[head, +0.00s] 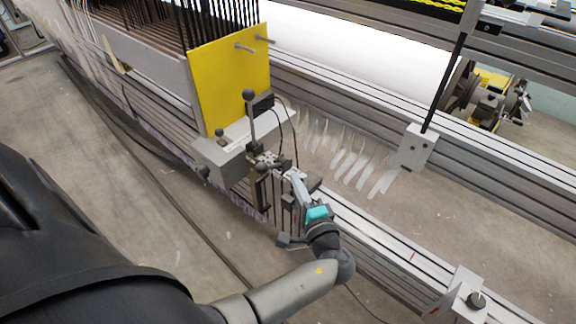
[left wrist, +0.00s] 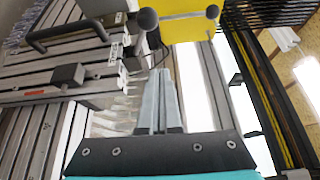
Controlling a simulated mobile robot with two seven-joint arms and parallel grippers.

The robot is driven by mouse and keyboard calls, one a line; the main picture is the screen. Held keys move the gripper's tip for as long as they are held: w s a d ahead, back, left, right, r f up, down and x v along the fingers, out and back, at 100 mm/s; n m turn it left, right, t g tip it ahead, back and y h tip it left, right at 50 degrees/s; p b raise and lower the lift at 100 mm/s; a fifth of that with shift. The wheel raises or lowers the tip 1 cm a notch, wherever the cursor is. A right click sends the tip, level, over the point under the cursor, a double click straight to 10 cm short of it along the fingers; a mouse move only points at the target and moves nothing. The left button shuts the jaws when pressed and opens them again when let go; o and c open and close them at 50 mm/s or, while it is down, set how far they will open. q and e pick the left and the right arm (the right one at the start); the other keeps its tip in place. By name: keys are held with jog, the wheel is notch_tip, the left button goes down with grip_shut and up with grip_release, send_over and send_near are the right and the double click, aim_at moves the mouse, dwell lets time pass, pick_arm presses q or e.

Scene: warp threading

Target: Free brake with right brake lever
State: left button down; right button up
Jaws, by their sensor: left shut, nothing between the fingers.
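My left gripper (head: 291,174) is shut and empty at the lever unit on the front of the machine. Its grey fingers also show together in the left wrist view (left wrist: 160,75). An upright lever with a black ball knob (head: 249,94) stands on the unit in front of the yellow plate. A lower black knob (head: 262,168) is just left of the fingertips. The left wrist view shows two dark ball knobs, one (left wrist: 148,19) near the fingertips and one (left wrist: 212,12) at the top. Which lever is the right brake lever I cannot tell. My right gripper is not in view.
A yellow plate (head: 231,75) stands behind the levers, with a grey box (head: 222,162) below left. Grey rails (head: 375,240) run to the lower right. A black rod rises from a light block (head: 417,148). The floor (head: 130,190) at left is largely clear.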

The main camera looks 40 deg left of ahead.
pick_arm(q)
jog(key=shift+s+d+f, duration=0.2)
jog(key=shift+d, duration=0.2)
jog(key=shift+s+d+f, duration=0.15)
jog(key=shift+s+d, duration=0.05)
jog(key=shift+d, duration=0.2)
